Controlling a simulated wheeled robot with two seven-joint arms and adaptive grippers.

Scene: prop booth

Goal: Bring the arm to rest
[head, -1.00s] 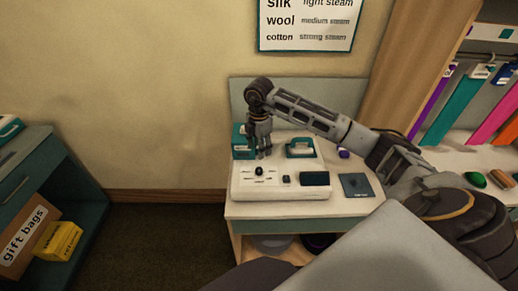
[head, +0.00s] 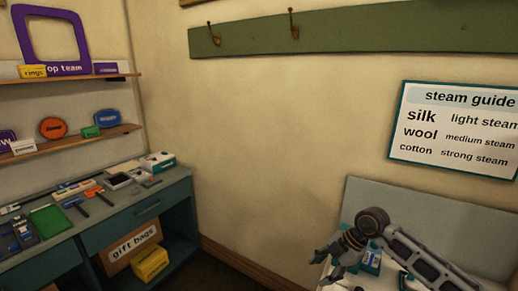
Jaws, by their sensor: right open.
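My right arm comes in from the bottom right of the head view. Its gripper (head: 326,270) points down and to the left, open, with nothing seen between its fingers. It is over the left end of a pale table with a grey-green back panel (head: 440,225). A teal box (head: 371,262) stands just behind the gripper. Part of a teal-handled thing (head: 405,282) shows beside the forearm. The rest of the tabletop is cut off by the frame. My left gripper is out of view.
A steam guide sign (head: 455,130) hangs above the table. A green rail with hooks (head: 400,28) crosses the wall. At left, a dark teal counter (head: 150,205) holds several small items, below wooden shelves (head: 85,142). A floor gap separates counter and table.

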